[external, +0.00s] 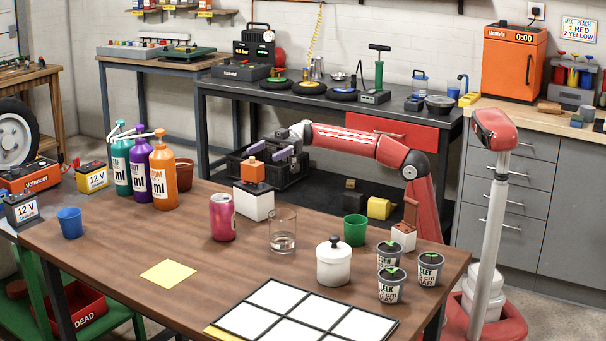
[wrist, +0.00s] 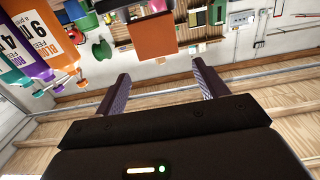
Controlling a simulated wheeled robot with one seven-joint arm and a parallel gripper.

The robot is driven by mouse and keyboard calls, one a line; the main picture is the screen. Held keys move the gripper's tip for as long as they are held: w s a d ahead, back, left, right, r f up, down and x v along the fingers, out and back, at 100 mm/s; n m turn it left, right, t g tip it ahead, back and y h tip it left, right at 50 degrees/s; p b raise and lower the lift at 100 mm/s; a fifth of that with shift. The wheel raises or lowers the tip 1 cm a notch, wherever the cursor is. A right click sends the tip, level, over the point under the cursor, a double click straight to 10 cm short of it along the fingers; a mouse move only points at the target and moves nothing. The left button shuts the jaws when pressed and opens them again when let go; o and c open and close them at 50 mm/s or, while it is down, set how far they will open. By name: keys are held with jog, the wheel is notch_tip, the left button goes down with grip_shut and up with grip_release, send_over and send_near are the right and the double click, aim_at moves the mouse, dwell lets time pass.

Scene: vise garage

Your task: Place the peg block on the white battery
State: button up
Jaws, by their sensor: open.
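The peg block, an orange block with a small peg on top (external: 253,171), sits on the dark top of a white box-shaped battery (external: 253,204) on the brown table in the external view. My gripper (external: 268,149) is just behind and above the block, at the end of the red arm. In the wrist view my gripper (wrist: 150,68) has its two fingers wide apart with nothing between them. The orange block (wrist: 152,37) shows beyond the fingertips, apart from them. The battery is not clear in the wrist view.
Orange (external: 171,172), purple and teal bottles stand left. A yellow sheet (external: 168,274) lies on bare tabletop.

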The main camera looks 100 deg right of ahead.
jog(key=shift+v, duration=1.8)
jog(key=shift+a+r, duration=0.1)
